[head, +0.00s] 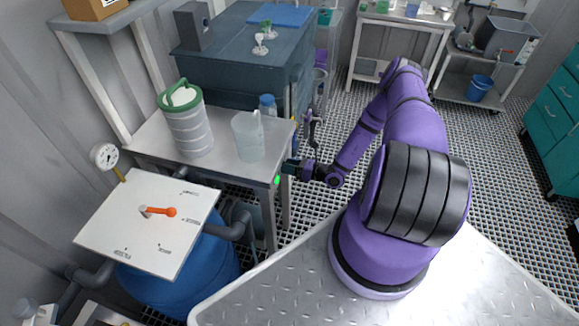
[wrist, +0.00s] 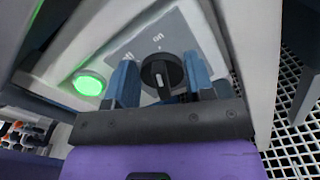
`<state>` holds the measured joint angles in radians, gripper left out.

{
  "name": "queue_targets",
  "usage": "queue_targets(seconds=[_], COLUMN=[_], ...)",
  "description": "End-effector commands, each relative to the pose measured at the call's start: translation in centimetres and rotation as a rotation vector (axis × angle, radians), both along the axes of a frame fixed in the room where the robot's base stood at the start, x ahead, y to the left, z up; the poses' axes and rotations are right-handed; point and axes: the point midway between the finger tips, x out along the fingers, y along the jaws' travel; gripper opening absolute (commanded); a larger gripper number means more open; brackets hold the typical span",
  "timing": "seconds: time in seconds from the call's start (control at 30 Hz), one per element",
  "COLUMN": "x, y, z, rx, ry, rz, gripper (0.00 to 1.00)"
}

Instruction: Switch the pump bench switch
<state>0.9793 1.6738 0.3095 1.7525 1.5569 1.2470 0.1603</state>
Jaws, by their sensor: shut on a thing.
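The pump bench switch (wrist: 161,70) is a black round knob with a raised grip on a grey panel, seen in the wrist view. A green lamp (wrist: 88,84) glows on the panel to its left, and also shows in the head view (head: 277,180). My gripper (wrist: 160,80) has one blue finger on each side of the knob and is shut on it. In the head view my gripper (head: 288,168) is at the bench's front right corner, and the knob is hidden there. Small lettering sits above the knob; its setting is hard to read.
The steel bench (head: 220,168) carries a ribbed canister (head: 192,130) with a green handle and a clear jug (head: 248,138) close to my gripper. A white panel (head: 150,220) with an orange lever (head: 160,212) stands at front left. Grated floor is open at right.

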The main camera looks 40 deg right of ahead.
Motion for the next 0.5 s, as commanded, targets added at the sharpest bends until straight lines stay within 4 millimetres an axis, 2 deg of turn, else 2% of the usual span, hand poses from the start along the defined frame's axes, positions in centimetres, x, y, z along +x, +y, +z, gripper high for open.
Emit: queue_targets(seconds=[0.5], x=[-0.02], y=[-0.2], z=[-0.14], rx=[0.084], ry=[0.069], rz=[-0.001], gripper=[0.25])
